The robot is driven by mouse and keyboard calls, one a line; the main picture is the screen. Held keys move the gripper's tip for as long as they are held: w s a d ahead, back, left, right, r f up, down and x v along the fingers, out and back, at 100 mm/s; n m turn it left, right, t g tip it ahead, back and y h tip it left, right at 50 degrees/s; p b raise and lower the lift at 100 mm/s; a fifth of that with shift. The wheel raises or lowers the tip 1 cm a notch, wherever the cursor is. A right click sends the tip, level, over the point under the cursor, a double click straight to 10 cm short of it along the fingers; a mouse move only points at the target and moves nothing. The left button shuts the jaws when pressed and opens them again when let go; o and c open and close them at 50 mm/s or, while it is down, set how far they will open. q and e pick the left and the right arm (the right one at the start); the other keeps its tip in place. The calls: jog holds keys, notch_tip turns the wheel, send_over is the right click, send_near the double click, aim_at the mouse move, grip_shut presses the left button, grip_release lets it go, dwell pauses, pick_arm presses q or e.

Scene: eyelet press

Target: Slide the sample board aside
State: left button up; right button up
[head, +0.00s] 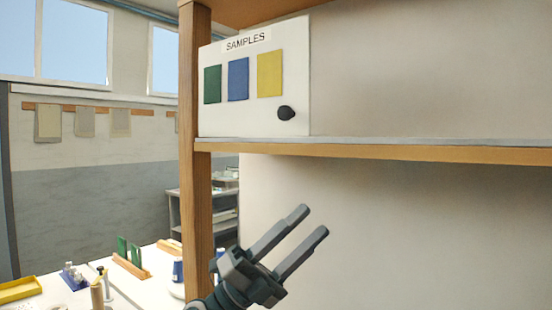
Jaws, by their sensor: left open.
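The sample board (230,120) is a white panel at the left end of a shelf. It is labelled SAMPLES and carries a green, a blue and a yellow swatch, with a dark round knob (286,113) at its lower right. My left gripper (307,222) is below the shelf, apart from the board and lower than the knob. Its two fingers are spread and point up to the right, with nothing between them. My right gripper is not in view. What lies behind the board is hidden.
The shelf (400,146) runs right from a wooden post (196,200); its visible top right of the board is clear. A white worktable (130,290) at lower left holds a yellow tray (20,290), a wooden rack with green pieces (130,265) and small items. A grey shelf unit stands behind.

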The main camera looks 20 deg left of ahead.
aim_at(283, 112)
pick_arm(q)
jog(key=s+d+r+m+g+y, duration=0.5)
jog(key=s+r+m+g, duration=0.3)
jog(key=m, duration=0.5)
jog(key=s+a+r+n+t+y, duration=0.2)
jog(key=a+r+t+y, duration=0.4)
jog(key=a, duration=0.2)
jog(key=s+a+r+n+t+y+b, duration=0.1)
jog(key=s+a+r+n+t+y, duration=0.1)
jog(key=a+r+t+y, duration=0.4)
jog(key=a+r, duration=0.1)
jog(key=a, duration=0.2)
jog(key=shift+t+y, duration=0.3)
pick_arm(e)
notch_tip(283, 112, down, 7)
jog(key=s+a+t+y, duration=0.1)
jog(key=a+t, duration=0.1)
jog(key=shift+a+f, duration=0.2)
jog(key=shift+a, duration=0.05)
pick_arm(q)
jog(key=shift+w+r, duration=0.15)
jog(key=shift+w, duration=0.05)
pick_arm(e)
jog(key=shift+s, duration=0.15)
